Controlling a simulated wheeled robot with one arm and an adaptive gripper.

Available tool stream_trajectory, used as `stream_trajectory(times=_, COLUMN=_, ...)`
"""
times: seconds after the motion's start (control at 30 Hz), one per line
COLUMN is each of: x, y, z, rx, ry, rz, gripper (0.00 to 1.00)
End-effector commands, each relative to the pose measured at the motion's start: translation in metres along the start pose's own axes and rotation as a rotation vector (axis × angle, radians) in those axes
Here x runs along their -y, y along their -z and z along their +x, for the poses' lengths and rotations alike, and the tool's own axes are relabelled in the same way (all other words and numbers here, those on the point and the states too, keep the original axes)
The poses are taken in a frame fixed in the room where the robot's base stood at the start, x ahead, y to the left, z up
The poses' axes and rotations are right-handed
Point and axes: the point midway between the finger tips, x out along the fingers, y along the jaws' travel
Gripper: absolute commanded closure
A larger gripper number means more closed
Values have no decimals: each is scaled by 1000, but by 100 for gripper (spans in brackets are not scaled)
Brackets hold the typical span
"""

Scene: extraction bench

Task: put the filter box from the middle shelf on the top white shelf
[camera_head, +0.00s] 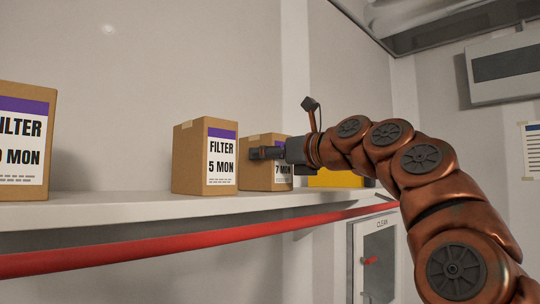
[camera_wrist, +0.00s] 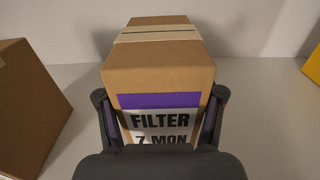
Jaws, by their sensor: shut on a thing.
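A brown cardboard filter box (camera_head: 258,178) with a purple band and a label reading "7 MON" stands upright on the white shelf (camera_head: 120,208). It appears to rest on the shelf surface. My gripper (camera_head: 262,152) is shut on this box. In the wrist view, the box (camera_wrist: 160,75) lies between the two dark fingers of my gripper (camera_wrist: 160,100), one on each side of its labelled front. The lower part of the label is hidden behind the gripper body.
A "5 MON" filter box (camera_head: 205,155) stands just left of the held one. Another filter box (camera_head: 25,140) is at the far left. A yellow object (camera_head: 335,179) sits to the right, behind my arm. A red rail (camera_head: 180,245) runs below the shelf front.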

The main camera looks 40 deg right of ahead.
Motion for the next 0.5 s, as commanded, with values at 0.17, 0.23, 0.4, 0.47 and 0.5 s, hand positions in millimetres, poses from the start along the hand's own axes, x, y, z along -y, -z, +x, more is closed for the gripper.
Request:
stream_trajectory(times=0.17, x=0, y=1, z=0, rx=1, ry=1, rz=0, gripper=21)
stream_trajectory(times=0.23, x=0, y=1, z=0, rx=1, ry=0, rz=0, gripper=14)
stream_trajectory(times=0.4, x=0, y=1, z=0, rx=1, ry=0, rz=0, gripper=7)
stream_trajectory(times=0.47, x=0, y=1, z=0, rx=0, ry=0, rz=0, gripper=7)
stream_trajectory(times=0.5, x=0, y=1, z=0, rx=0, ry=0, rz=0, gripper=7)
